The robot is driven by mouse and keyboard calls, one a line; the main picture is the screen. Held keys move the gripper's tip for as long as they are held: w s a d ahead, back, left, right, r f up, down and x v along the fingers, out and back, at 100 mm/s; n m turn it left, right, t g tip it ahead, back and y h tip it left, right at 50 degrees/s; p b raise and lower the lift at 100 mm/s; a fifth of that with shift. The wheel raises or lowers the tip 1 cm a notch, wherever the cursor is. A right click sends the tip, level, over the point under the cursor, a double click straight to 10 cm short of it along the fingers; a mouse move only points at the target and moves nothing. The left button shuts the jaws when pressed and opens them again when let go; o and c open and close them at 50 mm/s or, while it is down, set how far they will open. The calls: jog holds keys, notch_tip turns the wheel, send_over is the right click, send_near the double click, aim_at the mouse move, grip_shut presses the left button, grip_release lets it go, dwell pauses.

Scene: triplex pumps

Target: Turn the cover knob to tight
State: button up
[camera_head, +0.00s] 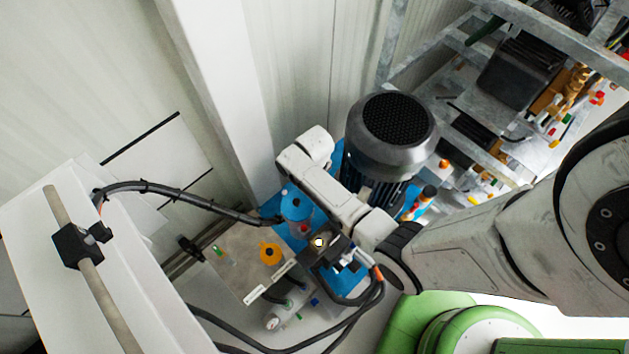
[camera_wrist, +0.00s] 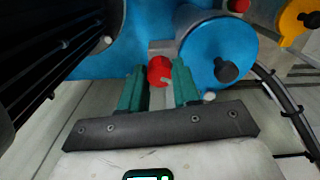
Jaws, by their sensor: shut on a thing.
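A small round red knob (camera_wrist: 160,71) sits in front of a grey block in the wrist view, beside a blue cylinder (camera_wrist: 205,45). My gripper (camera_wrist: 159,75) has its two green fingers on either side of the red knob and is shut on it. The finger tips hide the knob's sides, and I cannot read any tight or loose mark. In the head view my gripper (camera_head: 325,245) is by the blue cylinder (camera_head: 296,203), and its fingers are hard to make out.
A dark ribbed motor (camera_head: 392,135) stands close to my arm. A yellow-orange part (camera_head: 270,252) is left of my gripper. A black hose (camera_head: 185,195) runs to the cylinder area, and more cables loop below. A metal frame with pumps (camera_head: 520,75) stands at the upper right.

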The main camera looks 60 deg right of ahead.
jog(key=m+p, duration=0.1)
jog(key=m, duration=0.5)
jog(key=shift+r+m+p, duration=0.1)
jog(key=shift+m+p, duration=0.2)
jog(key=shift+p, duration=0.1)
jog(key=m+p, duration=0.1)
jog(key=m, duration=0.5)
dwell(0.3)
jog(key=o, duration=1.1)
jog(key=shift+c, duration=0.2)
notch_tip(320, 180, up, 11)
jog(key=p, duration=0.1)
jog(key=shift+f, duration=0.2)
